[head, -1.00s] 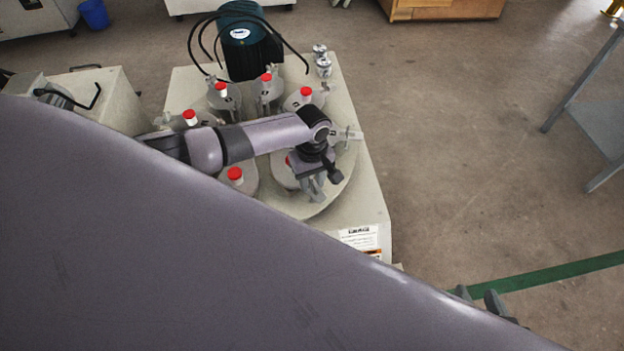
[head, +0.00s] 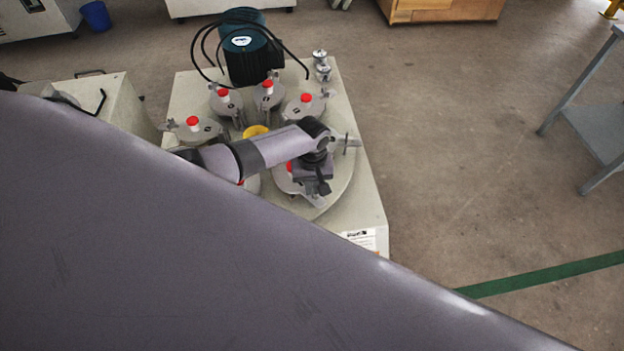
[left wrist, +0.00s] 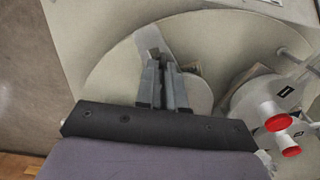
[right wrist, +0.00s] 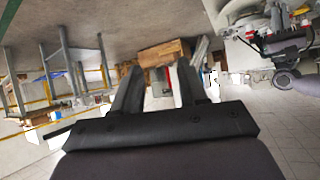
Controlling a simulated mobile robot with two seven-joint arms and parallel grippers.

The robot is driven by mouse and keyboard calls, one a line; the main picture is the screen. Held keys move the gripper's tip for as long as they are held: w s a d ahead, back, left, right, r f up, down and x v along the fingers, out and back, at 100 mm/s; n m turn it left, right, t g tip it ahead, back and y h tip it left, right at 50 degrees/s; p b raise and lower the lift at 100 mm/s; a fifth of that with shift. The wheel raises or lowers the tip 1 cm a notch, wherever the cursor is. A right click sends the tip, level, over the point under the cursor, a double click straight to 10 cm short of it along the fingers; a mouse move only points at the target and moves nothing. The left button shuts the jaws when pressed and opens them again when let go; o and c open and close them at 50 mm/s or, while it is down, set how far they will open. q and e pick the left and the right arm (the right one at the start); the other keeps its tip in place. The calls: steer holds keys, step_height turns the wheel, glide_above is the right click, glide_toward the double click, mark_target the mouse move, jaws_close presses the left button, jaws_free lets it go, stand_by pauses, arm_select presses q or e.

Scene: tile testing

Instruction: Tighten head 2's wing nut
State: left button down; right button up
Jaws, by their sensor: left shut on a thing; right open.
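The tile testing machine has a round pale turntable (head: 345,182) carrying several grey heads with red caps. My left gripper (head: 318,191) is over the near right head, whose red cap (head: 290,167) is partly hidden behind my arm. In the left wrist view my left gripper (left wrist: 163,62) is shut on a small grey piece, apparently that head's wing nut, mostly hidden between the fingers. Another wing nut (head: 328,94) shows on a head farther back. I cannot read which head is number 2. My right gripper (right wrist: 155,82) is open and empty, away from the machine.
A green motor (head: 243,50) with black cables stands at the machine's back. Small metal parts (head: 321,65) stand at its back right corner. A grey table (head: 598,125) is at the far right. Floor between is clear. My own large grey part hides the lower left.

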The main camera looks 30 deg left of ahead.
arm_select(q)
steer(key=shift+s+m, duration=0.1)
steer(key=shift+m, duration=0.9)
steer(key=m, duration=0.3)
steer(key=shift+m+p, duration=0.3)
steer(key=shift+p, duration=0.1)
steer(key=m, duration=0.5)
steer(key=shift+m, duration=0.4)
arm_select(e)
steer(key=shift+s+d+f+g, duration=0.35)
steer(key=shift+s+d, duration=0.1)
steer(key=shift+d, duration=0.15)
arm_select(q)
steer(key=c, duration=1.2)
jaws_free()
steer(key=shift+c, duration=0.2)
steer(key=shift+r, duration=0.15)
